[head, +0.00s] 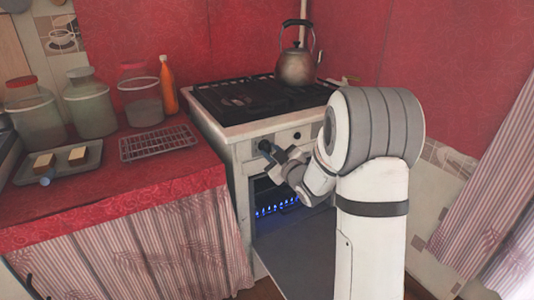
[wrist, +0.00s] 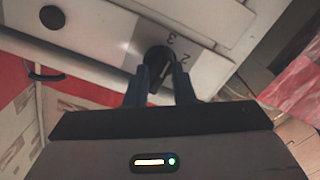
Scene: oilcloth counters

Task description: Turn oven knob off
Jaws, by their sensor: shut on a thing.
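The oven knob (wrist: 158,57) is a dark round knob on the white front panel, with the digits 2 and 3 printed beside it in the wrist view. My gripper (wrist: 160,82) is shut on this knob, one dark finger on each side. In the head view my gripper (head: 268,150) reaches the front panel of the stove (head: 240,153) from the right, and it hides most of the knob. Blue flames (head: 278,208) show inside the oven below, and the oven door (head: 300,255) hangs open.
A kettle (head: 295,66) stands on the black hob (head: 245,98). Left of the stove, a red-covered counter (head: 110,190) holds a wire rack (head: 158,142), jars, an orange bottle (head: 168,85) and a tray (head: 85,160). Another dark knob (wrist: 52,17) sits on the panel.

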